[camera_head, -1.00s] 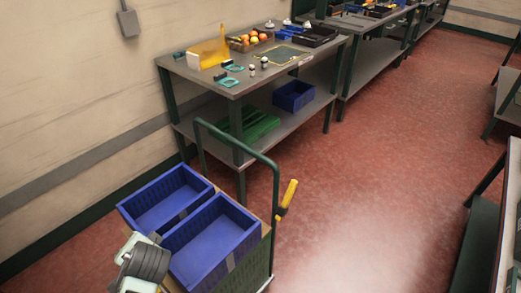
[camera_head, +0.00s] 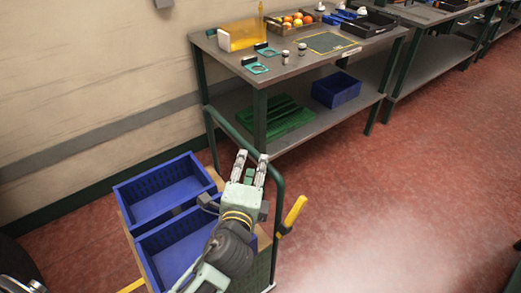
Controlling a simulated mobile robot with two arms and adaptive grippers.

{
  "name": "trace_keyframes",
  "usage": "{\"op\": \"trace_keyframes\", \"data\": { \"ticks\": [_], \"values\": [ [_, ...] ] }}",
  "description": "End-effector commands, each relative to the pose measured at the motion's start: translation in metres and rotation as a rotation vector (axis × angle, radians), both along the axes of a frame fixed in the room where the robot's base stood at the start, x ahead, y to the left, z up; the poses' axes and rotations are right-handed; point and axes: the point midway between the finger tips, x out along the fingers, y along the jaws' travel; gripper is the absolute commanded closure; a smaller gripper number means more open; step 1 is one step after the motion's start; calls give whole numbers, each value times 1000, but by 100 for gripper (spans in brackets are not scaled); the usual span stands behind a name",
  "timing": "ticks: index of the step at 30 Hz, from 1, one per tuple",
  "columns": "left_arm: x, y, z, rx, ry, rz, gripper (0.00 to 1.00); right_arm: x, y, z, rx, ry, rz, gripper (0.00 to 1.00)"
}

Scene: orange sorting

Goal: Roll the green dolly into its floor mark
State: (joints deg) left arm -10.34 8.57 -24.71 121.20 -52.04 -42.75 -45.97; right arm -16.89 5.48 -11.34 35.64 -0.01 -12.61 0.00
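The green dolly (camera_head: 277,240) stands in the lower middle, with a tall green push handle (camera_head: 229,127) on its far side. It carries two empty blue crates (camera_head: 150,190). My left gripper (camera_head: 251,158) reaches over the near crate to the handle's top bar. Its two fingers are apart, with the tips at or just above the bar; I cannot tell whether they touch it. A short yellow strip (camera_head: 131,286) shows at the bottom left, possibly part of the floor mark. My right gripper is not in view.
A workbench (camera_head: 290,72) stands just beyond the handle, with oranges in a box (camera_head: 292,22) on top and a blue crate (camera_head: 336,90) on its lower shelf. Red floor is open to the right.

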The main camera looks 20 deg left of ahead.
Motion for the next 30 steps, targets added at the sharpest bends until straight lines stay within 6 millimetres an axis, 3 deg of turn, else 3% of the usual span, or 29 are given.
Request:
{"op": "trace_keyframes", "data": {
  "ticks": [6,12,23,30],
  "values": [
    [37,6,-3,0,-1,4,64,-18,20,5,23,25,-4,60],
    [59,9,-7,-3,0,3,64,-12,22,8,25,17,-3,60],
    [64,10,-9,-4,2,3,65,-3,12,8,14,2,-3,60],
    [64,10,-9,-4,2,3,86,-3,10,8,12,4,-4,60]
  ]
}}
